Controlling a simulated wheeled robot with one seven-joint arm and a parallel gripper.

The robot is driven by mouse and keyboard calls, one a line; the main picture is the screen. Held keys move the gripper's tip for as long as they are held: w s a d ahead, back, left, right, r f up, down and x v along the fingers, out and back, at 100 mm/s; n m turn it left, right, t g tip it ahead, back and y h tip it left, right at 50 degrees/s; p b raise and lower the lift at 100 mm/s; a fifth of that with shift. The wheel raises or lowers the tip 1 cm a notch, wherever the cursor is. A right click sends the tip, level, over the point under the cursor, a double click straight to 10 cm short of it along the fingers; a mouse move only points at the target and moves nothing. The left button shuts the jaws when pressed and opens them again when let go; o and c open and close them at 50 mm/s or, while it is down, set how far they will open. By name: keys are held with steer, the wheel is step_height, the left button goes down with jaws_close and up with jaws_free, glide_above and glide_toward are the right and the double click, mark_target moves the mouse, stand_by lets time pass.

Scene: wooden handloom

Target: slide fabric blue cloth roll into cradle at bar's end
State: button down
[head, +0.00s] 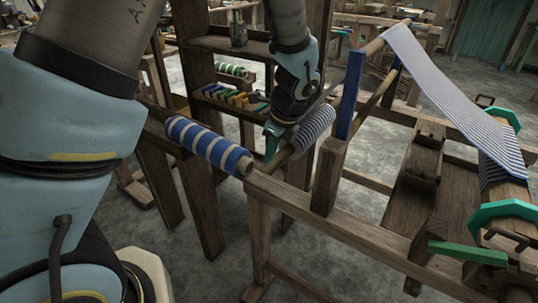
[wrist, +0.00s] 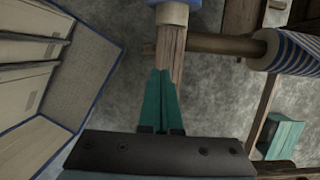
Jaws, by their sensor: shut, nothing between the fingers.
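The blue cloth roll (head: 210,146), with pale bands, lies along a wooden bar (head: 244,166) whose bare end sticks out at the roll's lower right. In the wrist view, a blue-and-pale roll end (wrist: 172,14) shows at the top edge, on a wooden piece. My gripper (head: 269,155) points down just right of the blue roll in the head view, apart from it. In the wrist view its teal fingers (wrist: 160,75) are together and empty, with their tips over the wooden piece. I cannot clearly make out a cradle.
A thin-striped roll (head: 313,128) sits close right of my gripper; it also shows in the wrist view (wrist: 292,52). A blue-faced upright post (head: 349,95) and the loom's front beam (head: 370,240) are nearby. A shelf (head: 235,105) holds several coloured pieces behind.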

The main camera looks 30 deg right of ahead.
steer(key=p+x, duration=0.1)
steer(key=x, duration=0.6)
steer(key=w, duration=0.1)
steer(key=w+a, duration=0.1)
steer(key=w+p, duration=0.1)
steer(key=shift+a+f, duration=0.2)
steer(key=shift+a, duration=0.1)
steer(key=shift+w+a+f, duration=0.1)
steer(key=shift+w+a, duration=0.15)
steer(key=shift+w, duration=0.1)
